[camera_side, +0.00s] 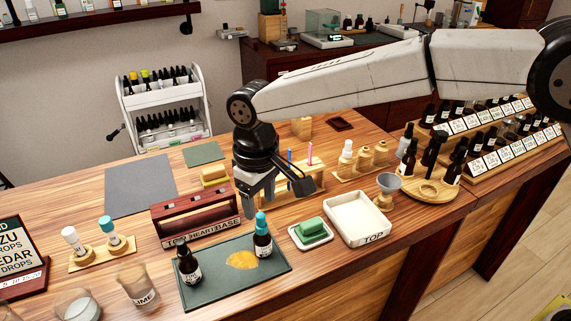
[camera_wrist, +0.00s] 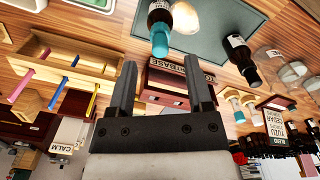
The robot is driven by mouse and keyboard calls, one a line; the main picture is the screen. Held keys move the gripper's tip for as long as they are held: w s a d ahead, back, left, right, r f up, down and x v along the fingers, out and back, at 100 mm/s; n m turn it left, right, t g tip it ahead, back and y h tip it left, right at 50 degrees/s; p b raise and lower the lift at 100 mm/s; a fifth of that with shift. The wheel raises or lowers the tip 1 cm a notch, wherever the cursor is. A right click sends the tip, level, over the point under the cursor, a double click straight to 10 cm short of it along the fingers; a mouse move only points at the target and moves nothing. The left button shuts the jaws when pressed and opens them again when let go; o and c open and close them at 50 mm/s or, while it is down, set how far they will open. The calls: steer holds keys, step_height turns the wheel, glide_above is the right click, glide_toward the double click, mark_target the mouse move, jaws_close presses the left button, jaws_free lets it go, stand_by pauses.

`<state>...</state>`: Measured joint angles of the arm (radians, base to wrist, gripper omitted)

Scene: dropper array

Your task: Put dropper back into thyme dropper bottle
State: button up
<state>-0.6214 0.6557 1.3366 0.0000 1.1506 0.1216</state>
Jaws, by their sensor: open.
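A dark bottle with a teal top (camera_side: 262,238) stands at the right of the dark green mat; its teal top points down in the wrist view (camera_wrist: 160,38). A dark bottle with a black top (camera_side: 188,262) stands at the mat's left; it also shows in the wrist view (camera_wrist: 240,58). I cannot read which is thyme. A white-topped dropper (camera_side: 72,240) and a teal-topped dropper (camera_side: 108,230) stand in a wooden holder at left. My gripper (camera_side: 258,198) is open and empty, behind the teal-topped bottle; its two fingers are apart in the wrist view (camera_wrist: 161,80).
A red-brown box (camera_side: 195,220) stands left of my gripper. A wooden rack (camera_side: 305,183) with coloured sticks is close behind at right. A soap dish (camera_side: 295,238), a white tray (camera_side: 345,205) and a glass (camera_side: 135,285) surround the mat (camera_side: 215,285). An orange-yellow patch (camera_side: 242,260) lies on the mat.

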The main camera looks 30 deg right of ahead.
steer(key=shift+r, duration=2.3)
steer(key=shift+d, duration=0.1)
steer(key=s+d+f+m+t, duration=0.1)
steer(key=d+f+m, duration=0.15)
steer(key=d, duration=0.65)
steer(key=s+d+f+m, duration=0.1)
steer(key=s+d+f, duration=0.15)
steer(key=d, duration=0.75)
steer(key=s+d+f+m, duration=0.1)
steer(key=s+d+f, duration=0.2)
steer(key=s+d, duration=0.3)
steer(key=s+d+f+m+t, duration=0.1)
steer(key=s+d+f, duration=0.2)
steer(key=s+d, duration=0.3)
steer(key=shift+s+d+f+t, duration=0.15)
steer(key=shift+f+t, duration=0.1)
steer(key=shift+t, duration=0.05)
